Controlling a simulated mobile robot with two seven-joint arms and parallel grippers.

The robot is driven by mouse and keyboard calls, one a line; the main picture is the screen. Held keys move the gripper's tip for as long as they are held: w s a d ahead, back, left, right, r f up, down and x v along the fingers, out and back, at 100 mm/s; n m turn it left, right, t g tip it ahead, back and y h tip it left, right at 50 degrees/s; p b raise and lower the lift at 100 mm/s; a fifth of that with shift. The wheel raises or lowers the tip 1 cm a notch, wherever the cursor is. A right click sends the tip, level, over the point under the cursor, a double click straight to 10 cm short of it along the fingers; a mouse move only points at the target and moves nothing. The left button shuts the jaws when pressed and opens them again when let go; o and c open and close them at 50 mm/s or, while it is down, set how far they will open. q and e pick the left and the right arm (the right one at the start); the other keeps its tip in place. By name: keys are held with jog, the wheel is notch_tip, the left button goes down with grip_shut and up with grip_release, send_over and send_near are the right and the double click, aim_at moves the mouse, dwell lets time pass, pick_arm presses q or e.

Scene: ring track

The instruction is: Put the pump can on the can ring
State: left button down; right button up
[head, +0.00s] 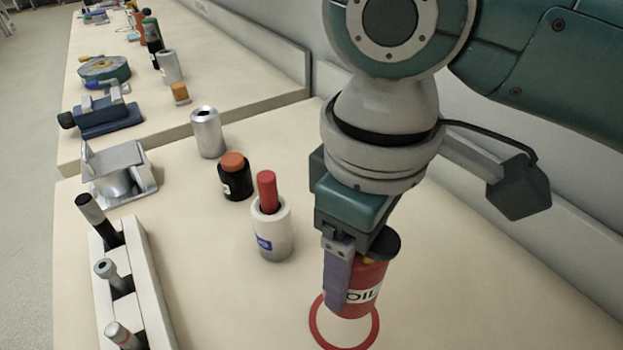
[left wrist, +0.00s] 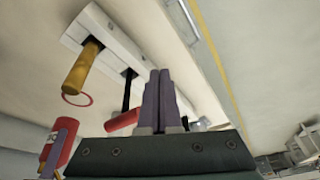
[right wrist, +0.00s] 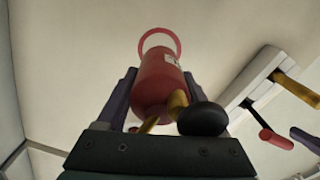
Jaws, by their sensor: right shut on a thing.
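The pump can (head: 365,290) is red with a white OIL label and a dark top. My right gripper (head: 352,290) is shut around its body. The can ring (head: 375,335) is a red circle on the table, and the can hides its far part in the head view. In the right wrist view the can (right wrist: 158,80) lies in front of the ring (right wrist: 160,31). In the left wrist view the can (left wrist: 62,145) shows apart from the ring (left wrist: 77,104), above the table. My left gripper (left wrist: 160,75) has its fingers together and empty, and is outside the head view.
A white cup with a red stick (head: 272,232), a black jar with an orange lid (head: 235,178) and a silver can (head: 207,132) stand left of the held can. A white rack (head: 150,290) with several tools stands at the front left. Table right of the can is clear.

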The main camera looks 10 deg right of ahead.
notch_tip(320, 180, down, 7)
jog(key=shift+r+b, duration=0.1)
jog(key=shift+b, duration=0.7)
jog(key=shift+f, duration=0.25)
jog(key=o, duration=1.5)
jog(key=shift+o, duration=0.2)
notch_tip(320, 180, up, 12)
jog(key=p, duration=0.3)
jog(key=shift+f, duration=0.25)
jog(key=shift+r, duration=0.45)
